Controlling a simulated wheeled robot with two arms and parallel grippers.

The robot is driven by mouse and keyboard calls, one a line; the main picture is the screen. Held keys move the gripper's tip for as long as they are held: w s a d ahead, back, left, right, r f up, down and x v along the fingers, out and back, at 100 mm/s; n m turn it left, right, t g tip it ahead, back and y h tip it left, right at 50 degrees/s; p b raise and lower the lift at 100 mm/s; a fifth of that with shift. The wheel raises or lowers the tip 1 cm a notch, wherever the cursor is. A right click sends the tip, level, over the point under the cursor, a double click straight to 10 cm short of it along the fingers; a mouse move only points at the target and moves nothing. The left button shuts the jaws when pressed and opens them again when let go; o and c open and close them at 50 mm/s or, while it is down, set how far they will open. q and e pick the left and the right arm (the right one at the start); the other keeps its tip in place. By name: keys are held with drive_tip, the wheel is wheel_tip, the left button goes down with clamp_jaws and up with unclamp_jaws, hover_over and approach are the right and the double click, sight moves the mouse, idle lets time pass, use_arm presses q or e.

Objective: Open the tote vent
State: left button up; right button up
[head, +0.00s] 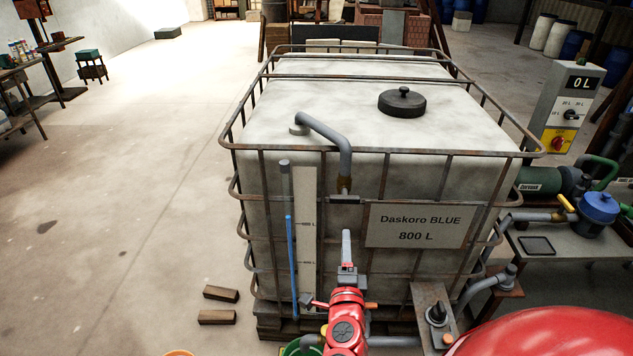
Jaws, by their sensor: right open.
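The tote (300,95) is a large whitish tank in a rusty metal cage, with a "Daskoro BLUE 800 L" sign (414,227) on its front. A round black cap with a small knob (402,101) sits on its top, right of the middle. It looks seated flat; I cannot tell whether it is loose. A grey bent pipe (328,131) runs from the top left over the front edge. My right gripper (347,246), on a red arm, is open and empty in front of the tote, below the pipe's end and apart from the cap. My left gripper is not in view.
The cage's top rail (390,151) rings the tote's top. A sight tube with a blue column (291,265) stands at its front left. A control box reading "0 L" (567,105) and a bench with a blue-topped pump (598,208) stand right. The floor at left is mostly clear.

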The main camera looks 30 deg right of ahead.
drive_tip(key=b, duration=0.4)
approach(345, 201)
drive_tip(key=p+x, duration=0.2)
drive_tip(key=x, duration=0.7)
drive_tip(key=shift+w+d, duration=0.1)
drive_tip(key=shift+w, duration=0.15)
drive_tip(key=shift+w+d+f, duration=0.2)
drive_tip(key=shift+w+d, duration=0.2)
drive_tip(key=shift+w, duration=0.25)
clamp_jaws()
